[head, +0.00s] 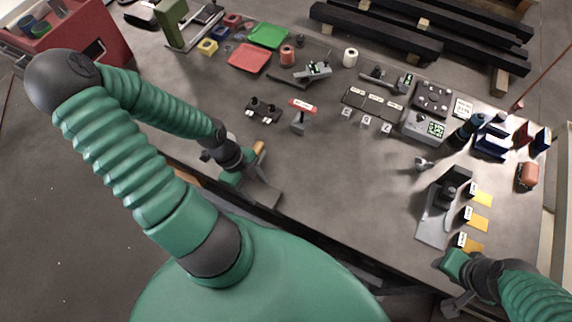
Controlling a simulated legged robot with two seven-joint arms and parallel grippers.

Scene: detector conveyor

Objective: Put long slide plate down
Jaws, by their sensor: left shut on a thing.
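My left gripper (247,180) is over the table's front edge, left of the middle. It is shut on a flat grey piece, which I take to be the long slide plate (263,193). The plate is small in view and partly hidden by the gripper, and I cannot tell whether it touches the table. My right gripper (453,290) is at the front edge on the right, cut by the frame's bottom. Its fingers are too unclear to tell open or shut.
The grey table (340,190) is clear in its middle. A grey base with a black knob (446,193) stands at the right beside yellow labelled pieces (479,222). A red-topped stand (301,106), a black switch block (263,110) and coloured trays (249,58) lie farther back.

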